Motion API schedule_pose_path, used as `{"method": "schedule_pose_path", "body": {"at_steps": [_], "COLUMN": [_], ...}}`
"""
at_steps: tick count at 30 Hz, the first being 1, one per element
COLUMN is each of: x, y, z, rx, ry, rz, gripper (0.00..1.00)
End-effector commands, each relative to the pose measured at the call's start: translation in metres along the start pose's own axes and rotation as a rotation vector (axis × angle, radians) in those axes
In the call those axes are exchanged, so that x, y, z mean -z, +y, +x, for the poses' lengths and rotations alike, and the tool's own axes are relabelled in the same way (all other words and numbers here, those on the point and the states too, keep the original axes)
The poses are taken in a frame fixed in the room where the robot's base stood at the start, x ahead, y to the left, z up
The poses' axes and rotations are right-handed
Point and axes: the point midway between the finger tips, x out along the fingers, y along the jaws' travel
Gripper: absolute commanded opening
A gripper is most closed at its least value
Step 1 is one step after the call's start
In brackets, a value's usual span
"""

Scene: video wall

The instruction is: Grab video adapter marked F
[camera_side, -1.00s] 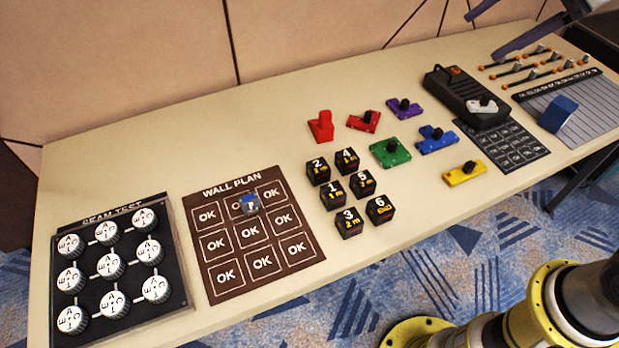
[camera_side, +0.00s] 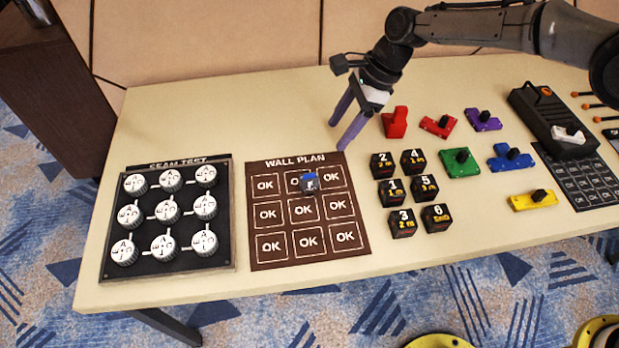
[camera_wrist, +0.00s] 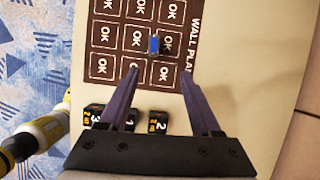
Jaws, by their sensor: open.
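A small grey piece with a blue top (camera_side: 309,182) sits on the top-row middle OK square of the brown wall plan mat (camera_side: 262,252). A pale mark shows on its face, too small to read surely. In the wrist view the blue piece (camera_wrist: 154,44) lies just beyond my fingertips, roughly in line with the gap between them. My gripper (camera_side: 339,149) is open and empty, with purple fingers pointing down near the mat's far right corner. In the wrist view both fingers of my gripper (camera_wrist: 159,76) are spread apart.
Several black numbered blocks (camera_side: 403,223) stand right of the mat. A red upright piece (camera_side: 396,122) stands close right of my fingers. The seam test board (camera_side: 121,262) with white knobs lies left. Coloured pieces and a black device (camera_side: 553,118) lie farther right.

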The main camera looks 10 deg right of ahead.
Motion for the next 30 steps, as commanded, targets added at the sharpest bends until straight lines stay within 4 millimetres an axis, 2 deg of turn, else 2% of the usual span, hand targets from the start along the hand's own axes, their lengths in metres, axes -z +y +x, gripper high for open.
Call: {"method": "schedule_pose_path", "body": {"at_steps": [1, 4, 8, 15, 19, 25, 30], "x": [0.001, -0.001, -0.002, -0.001, -0.001, -0.001, -0.002], "y": [0.005, 0.013, 0.014, 0.016, 0.016, 0.016, 0.014], "z": [0.014, 0.029, 0.045, 0.089, 0.104, 0.115, 0.136], "rx": [-0.022, -0.042, -0.043, -0.043, -0.04, -0.041, -0.041], "ry": [0.009, 0.017, 0.017, 0.017, 0.016, 0.016, 0.016], "rz": [-0.003, -0.01, -0.013, -0.012, -0.013, -0.014, -0.013], "gripper": [0.65, 0.65, 0.65, 0.65, 0.65, 0.65, 0.65]}}
